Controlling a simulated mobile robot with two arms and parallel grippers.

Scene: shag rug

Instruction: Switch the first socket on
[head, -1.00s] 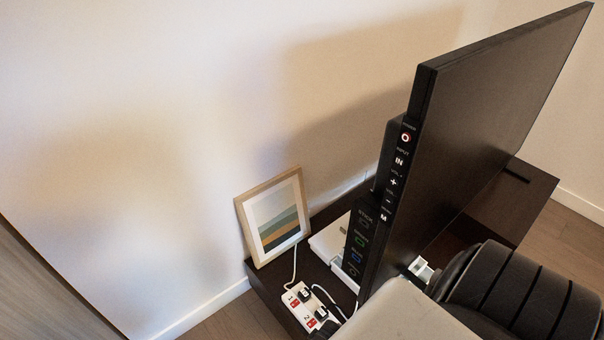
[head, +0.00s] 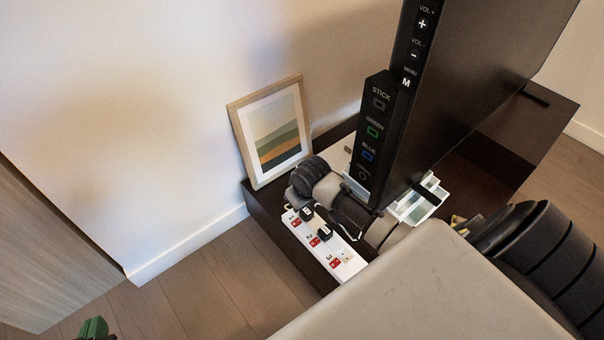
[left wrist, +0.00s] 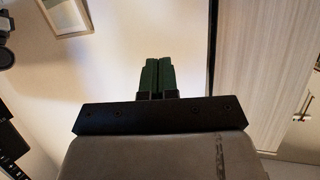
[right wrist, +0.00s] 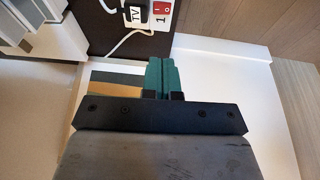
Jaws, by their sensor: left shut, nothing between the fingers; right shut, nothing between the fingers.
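A white power strip (head: 348,270) with sockets numbered 1 to 3 lies on the dark stand's front edge. The first socket's red switch (head: 296,222) is beside a black plug (head: 306,212). In the right wrist view the switch (right wrist: 161,8) shows at the top, next to a plug marked TV (right wrist: 135,14). My right gripper (right wrist: 161,66) is shut and empty, below the switch in that view and apart from it. In the head view its fingers are hidden. My left gripper (head: 95,328) is shut and empty, low at the left; its green fingers also show in the left wrist view (left wrist: 157,66).
A framed picture (head: 272,133) leans on the wall beside the strip. A large TV (head: 450,110) with side buttons (head: 375,130) stands close behind. Another plug (head: 325,234) sits in socket 2. White cables run near the strip. The floor at left is clear.

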